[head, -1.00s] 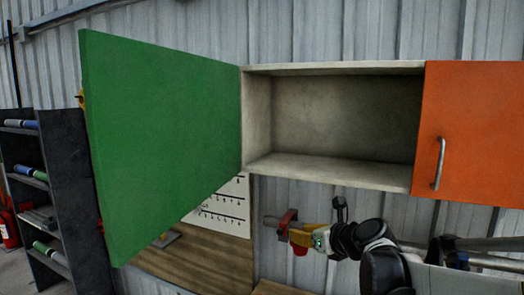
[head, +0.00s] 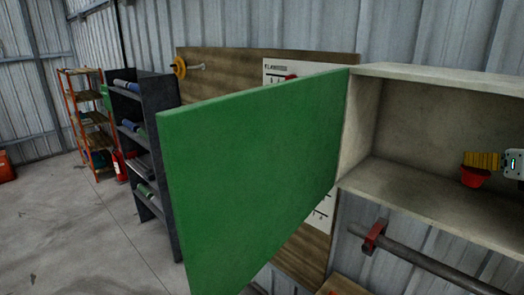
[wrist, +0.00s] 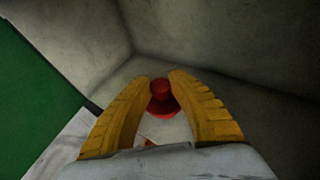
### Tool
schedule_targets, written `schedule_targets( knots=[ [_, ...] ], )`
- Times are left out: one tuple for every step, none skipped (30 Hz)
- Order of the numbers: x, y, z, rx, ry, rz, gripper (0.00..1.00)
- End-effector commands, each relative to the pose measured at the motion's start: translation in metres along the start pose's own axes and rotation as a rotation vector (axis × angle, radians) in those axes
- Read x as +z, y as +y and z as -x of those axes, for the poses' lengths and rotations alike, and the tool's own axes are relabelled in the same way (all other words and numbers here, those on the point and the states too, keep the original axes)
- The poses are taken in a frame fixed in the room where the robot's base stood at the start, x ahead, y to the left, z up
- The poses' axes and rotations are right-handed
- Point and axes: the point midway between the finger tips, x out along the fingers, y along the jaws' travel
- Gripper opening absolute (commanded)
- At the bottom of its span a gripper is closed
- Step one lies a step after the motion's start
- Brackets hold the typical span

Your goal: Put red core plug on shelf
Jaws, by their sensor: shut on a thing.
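The red core plug (head: 475,178) is a small, flared red piece under the yellow fingers of my gripper (head: 482,160). My gripper is shut on it inside the open wall cabinet, at the right edge of the head view. In the wrist view the plug (wrist: 162,96) sits between the two yellow fingertips (wrist: 160,82), with its wide rim downward. The cabinet's bare shelf floor (head: 420,190) is pale and lies below it. I cannot tell whether the plug touches the floor or hangs just above it.
The green cabinet door (head: 250,170) stands wide open on the left. A rail (head: 420,260) with a red bracket (head: 374,237) runs below the cabinet. A dark rack (head: 150,150) stands farther left. The cabinet floor left of the plug is free.

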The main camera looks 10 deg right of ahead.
Motion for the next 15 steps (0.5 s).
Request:
schedule_targets(
  knots=[
    [-0.001, 0.003, -0.015, 0.005, -0.001, 0.003, 0.00],
    [-0.002, 0.005, -0.024, 0.006, 0.000, 0.003, 0.00],
    [-0.004, 0.006, -0.036, 0.005, 0.000, 0.004, 0.00],
    [-0.005, 0.008, -0.045, 0.006, 0.000, 0.003, 0.00],
    [-0.007, 0.009, -0.053, 0.005, 0.000, 0.003, 0.00],
    [-0.009, 0.010, -0.064, 0.005, 0.000, 0.003, 0.00],
    [-0.010, 0.011, -0.072, 0.005, 0.000, 0.002, 0.00],
    [-0.011, 0.012, -0.079, 0.005, -0.001, 0.003, 0.00],
    [-0.013, 0.013, -0.088, 0.004, 0.000, 0.002, 0.00],
    [-0.014, 0.014, -0.093, 0.004, 0.000, 0.002, 0.00],
    [-0.014, 0.014, -0.099, 0.004, 0.000, 0.002, 0.00],
    [-0.015, 0.015, -0.103, 0.003, -0.001, 0.002, 0.00],
    [-0.016, 0.015, -0.106, 0.002, -0.001, 0.001, 0.00],
    [-0.016, 0.015, -0.109, 0.002, -0.001, 0.001, 0.00],
    [-0.017, 0.015, -0.111, 0.001, 0.000, 0.001, 0.00]
  ],
)
